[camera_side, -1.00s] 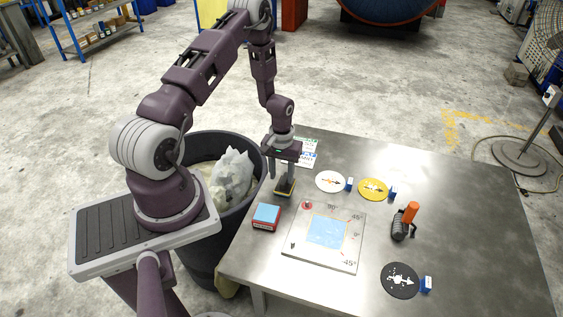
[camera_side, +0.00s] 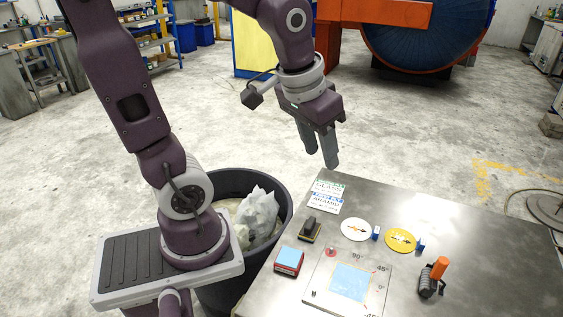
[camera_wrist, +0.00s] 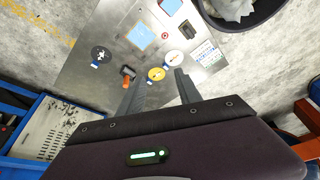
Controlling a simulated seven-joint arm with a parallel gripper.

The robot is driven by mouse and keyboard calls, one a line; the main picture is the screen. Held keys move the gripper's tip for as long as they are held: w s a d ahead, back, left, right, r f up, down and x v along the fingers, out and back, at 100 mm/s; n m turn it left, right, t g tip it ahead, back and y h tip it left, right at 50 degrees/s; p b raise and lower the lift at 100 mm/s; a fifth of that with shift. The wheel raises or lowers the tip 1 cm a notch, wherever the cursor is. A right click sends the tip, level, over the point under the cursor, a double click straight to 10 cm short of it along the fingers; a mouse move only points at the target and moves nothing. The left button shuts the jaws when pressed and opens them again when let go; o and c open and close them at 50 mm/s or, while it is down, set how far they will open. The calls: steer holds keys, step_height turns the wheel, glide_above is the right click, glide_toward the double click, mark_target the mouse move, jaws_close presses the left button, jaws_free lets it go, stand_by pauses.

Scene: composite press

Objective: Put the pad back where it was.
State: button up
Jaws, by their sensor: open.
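The pad (camera_side: 310,230), a dark handled block with a yellow base, sits upright on the metal table near its left edge, behind the blue-and-red box. It also shows in the wrist view (camera_wrist: 187,31), near the bin-side edge. My gripper (camera_side: 321,152) is raised well above and beyond the table's back-left corner, away from the pad. Its fingers (camera_wrist: 158,75) are apart with nothing between them. The exact spot the pad came from is not marked in view.
A blue-and-red box (camera_side: 289,261) and an angle-marked plate (camera_side: 320,278) stand in front of the pad. Printed cards (camera_side: 327,196) lie behind it. White (camera_side: 356,230) and yellow discs (camera_side: 400,240) and an orange-handled tool (camera_side: 432,279) lie rightward. A filled bin (camera_side: 285,185) stands left.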

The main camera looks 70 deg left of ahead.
steer(key=s+d+r+m+t, duration=0.1)
steer(key=s+d, duration=0.1)
steer(key=s, duration=0.3)
steer(key=s+d+r+m+t+h, duration=0.1)
steer(key=s+d, duration=0.2)
steer(key=s, duration=0.1)
steer(key=shift+s+d+r+m, duration=0.15)
steer(key=shift+s+r+m, duration=0.2)
steer(key=shift+r+m, duration=0.05)
